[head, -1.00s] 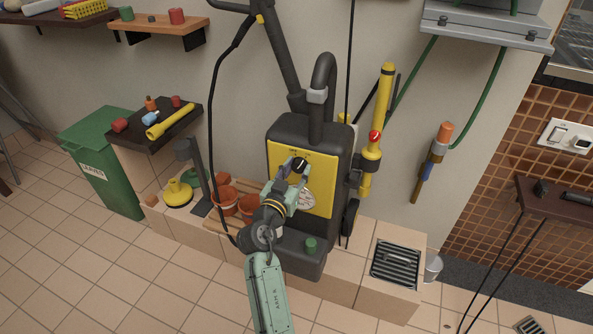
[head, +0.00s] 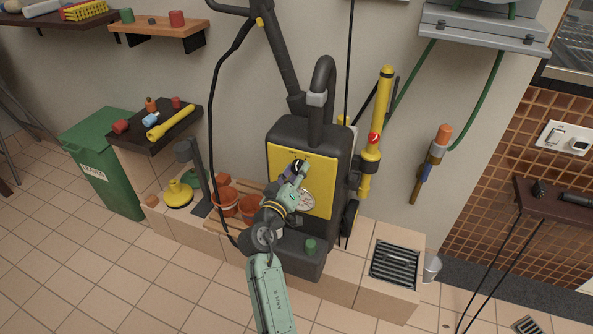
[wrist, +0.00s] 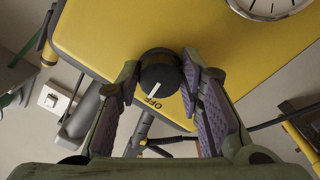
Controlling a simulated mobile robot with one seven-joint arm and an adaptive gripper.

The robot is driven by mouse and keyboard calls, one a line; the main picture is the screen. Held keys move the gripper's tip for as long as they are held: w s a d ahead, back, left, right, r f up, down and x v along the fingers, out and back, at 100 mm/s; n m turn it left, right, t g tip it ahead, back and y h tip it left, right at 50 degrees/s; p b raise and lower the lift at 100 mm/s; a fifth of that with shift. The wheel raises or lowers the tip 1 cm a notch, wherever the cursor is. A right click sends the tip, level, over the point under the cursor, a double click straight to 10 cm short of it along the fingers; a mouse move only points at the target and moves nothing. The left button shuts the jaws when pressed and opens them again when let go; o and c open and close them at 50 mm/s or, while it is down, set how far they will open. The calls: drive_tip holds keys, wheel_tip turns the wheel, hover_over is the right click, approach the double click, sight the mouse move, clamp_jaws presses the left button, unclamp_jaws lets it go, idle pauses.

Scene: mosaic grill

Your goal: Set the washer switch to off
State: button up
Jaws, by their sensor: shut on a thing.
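The washer (head: 312,130) is a black upright machine with a yellow front panel (head: 318,200). Its switch (head: 299,163) is a round black knob high on that panel. In the wrist view the switch (wrist: 158,70) sits between the two finger pads near their tips. A white mark on the knob's lower left edge lies near the "OFF" lettering (wrist: 152,103); I cannot tell whether they line up exactly. My gripper (head: 299,169), also in the wrist view (wrist: 160,75), is shut on the switch. The fingers partly hide the knob in the head view.
A round dial (wrist: 268,6) is on the panel beside the switch. A black hose (head: 212,130) hangs left of the washer, and a yellow lance (head: 383,100) stands right. Terracotta pots (head: 226,202) and a floor grate (head: 395,264) flank the washer's base.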

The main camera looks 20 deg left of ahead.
drive_tip(key=shift+n+p, duration=0.7)
drive_tip(key=shift+n, duration=1.2)
drive_tip(key=o, duration=1.2)
drive_tip(key=shift+c, duration=0.2)
drive_tip(key=s, duration=1.2)
drive_tip(key=shift+a, duration=0.2)
